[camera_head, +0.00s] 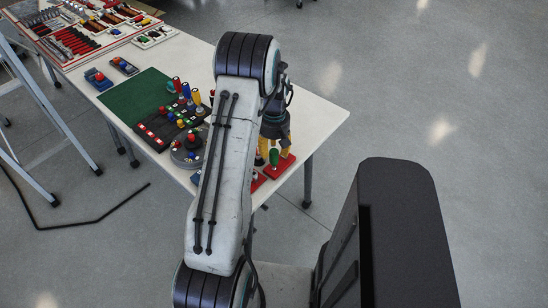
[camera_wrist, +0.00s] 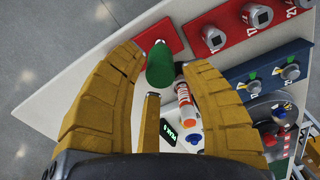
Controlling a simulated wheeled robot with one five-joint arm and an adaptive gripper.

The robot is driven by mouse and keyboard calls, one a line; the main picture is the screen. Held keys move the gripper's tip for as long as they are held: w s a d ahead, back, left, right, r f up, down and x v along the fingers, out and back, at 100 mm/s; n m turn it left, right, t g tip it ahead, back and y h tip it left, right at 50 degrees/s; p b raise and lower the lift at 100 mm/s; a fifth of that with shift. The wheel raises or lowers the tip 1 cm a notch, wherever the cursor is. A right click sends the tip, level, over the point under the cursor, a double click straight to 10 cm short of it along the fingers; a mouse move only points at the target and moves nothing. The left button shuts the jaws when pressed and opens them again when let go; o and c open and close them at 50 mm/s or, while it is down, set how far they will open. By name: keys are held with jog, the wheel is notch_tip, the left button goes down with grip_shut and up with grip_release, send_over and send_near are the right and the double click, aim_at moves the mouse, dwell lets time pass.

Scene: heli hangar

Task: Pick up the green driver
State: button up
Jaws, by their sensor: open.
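The green driver (camera_wrist: 160,66) shows in the wrist view as a thick green handle seen nearly end-on, over a red base plate (camera_wrist: 168,33). In the head view the green driver (camera_head: 274,157) stands on the red base (camera_head: 281,167) near the table's right corner. My gripper (camera_wrist: 159,68) is open, with one yellow finger on each side of the handle. The left fingertip lies close to the handle; I cannot tell whether it touches. In the head view my gripper (camera_head: 274,146) points down over the driver. The driver's lower part is hidden.

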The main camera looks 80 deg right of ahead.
aim_at(274, 159)
jog(key=shift+f+p, duration=0.6)
jog(key=shift+f, duration=1.8)
jog(key=shift+o, duration=0.3)
grip_shut()
